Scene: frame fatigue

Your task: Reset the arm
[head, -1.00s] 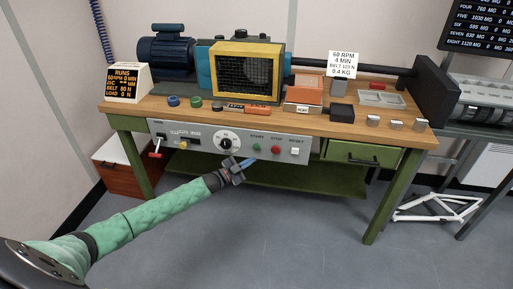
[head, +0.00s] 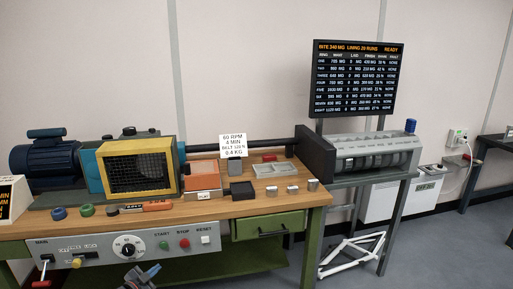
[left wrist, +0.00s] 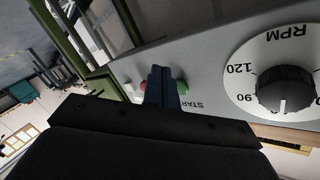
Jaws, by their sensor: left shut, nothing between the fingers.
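My left gripper (head: 144,276) shows at the bottom edge of the head view, just below the bench's front panel. In the left wrist view its blue fingers (left wrist: 163,88) are shut with nothing between them. They lie in front of the grey panel, covering part of the red and green buttons. The RPM dial (left wrist: 286,88) is to their right in that view. On the panel in the head view are the dial (head: 127,246), a green START button (head: 164,245), a red STOP button (head: 184,243) and a white RESET button (head: 205,240). My right gripper does not show.
The wooden bench (head: 330,197) holds a motor (head: 47,158), a yellow-framed guard (head: 138,167) and small blocks. A drum machine (head: 375,152) stands right, under a screen (head: 354,78) reading READY. A white frame (head: 348,258) lies below. Floor is clear farther right.

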